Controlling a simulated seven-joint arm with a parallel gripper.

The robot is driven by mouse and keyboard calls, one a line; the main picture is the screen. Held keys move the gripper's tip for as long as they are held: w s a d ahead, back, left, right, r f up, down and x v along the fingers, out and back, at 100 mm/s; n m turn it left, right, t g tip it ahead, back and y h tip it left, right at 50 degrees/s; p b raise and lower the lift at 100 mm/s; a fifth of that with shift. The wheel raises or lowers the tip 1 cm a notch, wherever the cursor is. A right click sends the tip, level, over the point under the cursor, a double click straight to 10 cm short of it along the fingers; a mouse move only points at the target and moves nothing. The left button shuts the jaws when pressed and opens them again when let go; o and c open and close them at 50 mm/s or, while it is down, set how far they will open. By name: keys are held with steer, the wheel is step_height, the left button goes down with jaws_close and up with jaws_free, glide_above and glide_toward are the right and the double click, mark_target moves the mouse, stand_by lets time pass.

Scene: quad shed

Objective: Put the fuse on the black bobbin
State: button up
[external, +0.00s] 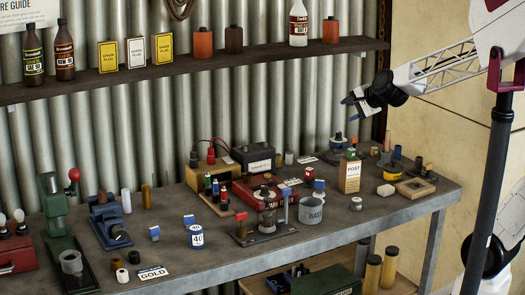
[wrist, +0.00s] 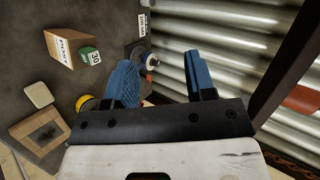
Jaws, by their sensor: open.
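My gripper (external: 350,106) hangs open and empty in the air above the right part of the bench; its two blue fingers (wrist: 160,70) stand apart in the wrist view. I cannot tell for sure which thing is the fuse. A green piece marked 30 (wrist: 89,56) is at the tan POST box (wrist: 64,48); it also shows on top of that box in the external view (external: 351,154). A blue and white piece marked 40 (external: 196,236) stands at the bench front. A small black round piece (external: 122,275) stands front left; I cannot tell whether it is the black bobbin.
The grey bench (external: 400,207) is crowded. A grey WASTE cup (external: 312,211), a red box (external: 258,191) and a wooden frame (external: 415,188) stand on it. A green press (external: 56,215) is at left. A shelf (external: 200,76) with bottles runs along the corrugated wall behind.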

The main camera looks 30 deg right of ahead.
steer(key=s+d+f+n+g+h, duration=0.1)
steer(key=s+d+n, duration=0.3)
steer(key=s, duration=0.5)
steer(key=s+d+f+n+g+h, duration=0.1)
steer(key=s+d+f+n+g, duration=0.2)
steer(key=s, duration=0.5)
steer(key=s+d+f+n+g+h, duration=0.1)
steer(key=s+d+f+n+g, duration=0.1)
steer(key=s+d+n+g, duration=0.2)
steer(key=s+d+n, duration=0.3)
steer(key=s, duration=0.2)
steer(key=shift+s+d+f+h, duration=0.15)
steer(key=shift+s+f+h, duration=0.15)
steer(key=shift+s+f, duration=0.05)
